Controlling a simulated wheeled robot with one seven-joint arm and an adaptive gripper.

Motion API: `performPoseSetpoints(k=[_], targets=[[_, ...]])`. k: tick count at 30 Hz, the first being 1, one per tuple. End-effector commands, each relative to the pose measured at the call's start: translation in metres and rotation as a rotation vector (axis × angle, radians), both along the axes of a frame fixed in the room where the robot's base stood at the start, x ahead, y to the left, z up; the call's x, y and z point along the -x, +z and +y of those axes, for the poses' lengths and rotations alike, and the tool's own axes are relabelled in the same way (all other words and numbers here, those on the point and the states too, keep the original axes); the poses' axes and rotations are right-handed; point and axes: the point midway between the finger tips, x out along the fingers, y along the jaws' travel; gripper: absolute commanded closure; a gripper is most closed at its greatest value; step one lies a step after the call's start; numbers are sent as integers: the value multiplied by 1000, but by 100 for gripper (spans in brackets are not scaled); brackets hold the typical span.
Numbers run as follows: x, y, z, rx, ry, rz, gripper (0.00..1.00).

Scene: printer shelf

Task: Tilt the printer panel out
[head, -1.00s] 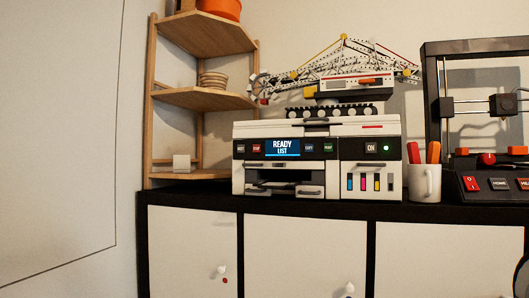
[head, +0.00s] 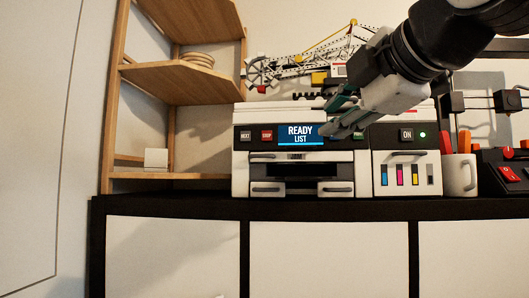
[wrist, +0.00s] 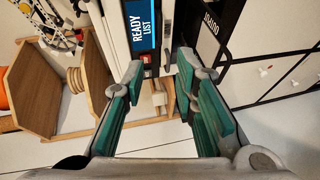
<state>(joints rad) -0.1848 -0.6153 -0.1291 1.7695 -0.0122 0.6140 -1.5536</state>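The printer (head: 310,170) is a white and black machine on a black-topped cabinet. Its front panel carries a lit blue screen (head: 300,134) reading "READY LIST", with small buttons beside it. The panel looks upright, flush with the printer's front. My gripper (head: 335,118) is in front of the panel, near the right end of the screen, and hides part of it and some buttons. In the wrist view my gripper (wrist: 156,80) is open, its green-padded fingers apart with nothing held between them. The screen also shows in the wrist view (wrist: 141,25) beyond the fingertips. I cannot tell whether a finger touches the panel.
A wooden corner shelf (head: 190,82) stands left of the printer. A toy crane (head: 305,65) sits on top of the printer. A white mug with pens (head: 458,178) and a dark machine with red switches (head: 508,172) stand to the right. The cabinet front (head: 320,255) is clear.

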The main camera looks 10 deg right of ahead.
Motion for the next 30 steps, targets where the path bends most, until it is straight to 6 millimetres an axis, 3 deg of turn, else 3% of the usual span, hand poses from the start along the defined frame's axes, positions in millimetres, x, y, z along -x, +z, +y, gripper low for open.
performPoseSetpoints(k=[5,21,30], targets=[[-17,-3,1,4,0,3,73],[-113,-24,10,2,1,4,73],[-133,-28,12,2,1,2,73]])
